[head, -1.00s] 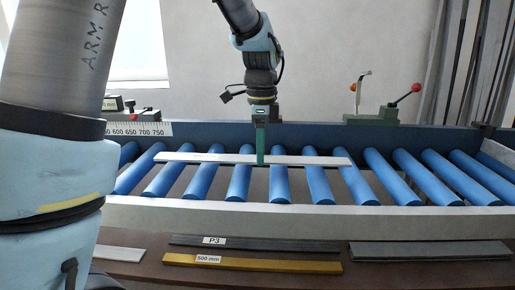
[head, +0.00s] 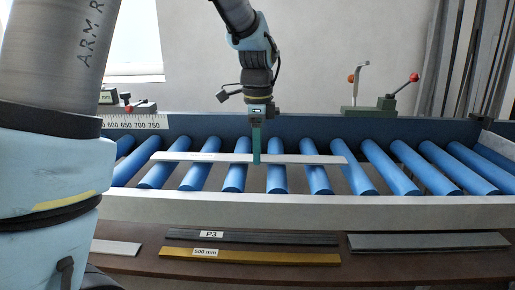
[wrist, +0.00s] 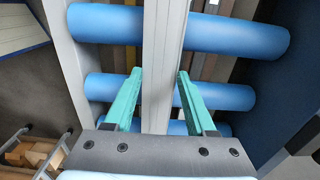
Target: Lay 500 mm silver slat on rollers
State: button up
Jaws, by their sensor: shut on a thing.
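The silver slat (head: 310,159), a long pale bar, lies crosswise over several blue rollers (head: 235,180) in the head view. My gripper (head: 256,161) points down and is shut on the slat near its middle. In the wrist view the teal fingers (wrist: 159,76) stand on either side of the slat (wrist: 163,45), with blue rollers (wrist: 240,38) beneath. The slat looks level and at or just above the rollers; I cannot tell whether it touches them. Its length marking is not readable.
On the brown front shelf lie a gold bar labelled 500 mm (head: 270,257), a dark bar labelled P3 (head: 280,239), a grey bar (head: 430,242) and a short pale piece (head: 115,247). A scale (head: 135,122) and a red-knobbed clamp (head: 388,102) sit along the back rail.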

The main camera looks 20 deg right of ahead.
jog(key=shift+f, duration=0.25)
jog(key=o, duration=1.4)
jog(key=shift+o, duration=0.2)
notch_tip(320, 180, up, 11)
jog(key=b, duration=0.2)
jog(key=w+a+f+n+p, duration=0.1)
jog(key=w+a+n+p, duration=0.15)
jog(key=a+n, duration=0.35)
jog(key=w+a+f+n+p, duration=0.1)
jog(key=a+f+n+p, duration=0.15)
jog(key=a, duration=0.55)
jog(key=s+a+f+n+p, duration=0.2)
jog(key=s+a+n+p, duration=0.1)
jog(key=a+n, duration=0.3)
jog(key=s+a+f+n+t+p, duration=0.1)
jog(key=s+a+f+n+p, duration=0.1)
jog(key=a+n, duration=0.5)
jog(key=s+a+p, duration=0.1)
jog(key=s+a, duration=0.1)
jog(key=a, duration=0.1)
jog(key=shift+s+t, duration=0.25)
jog(key=shift+t, duration=0.05)
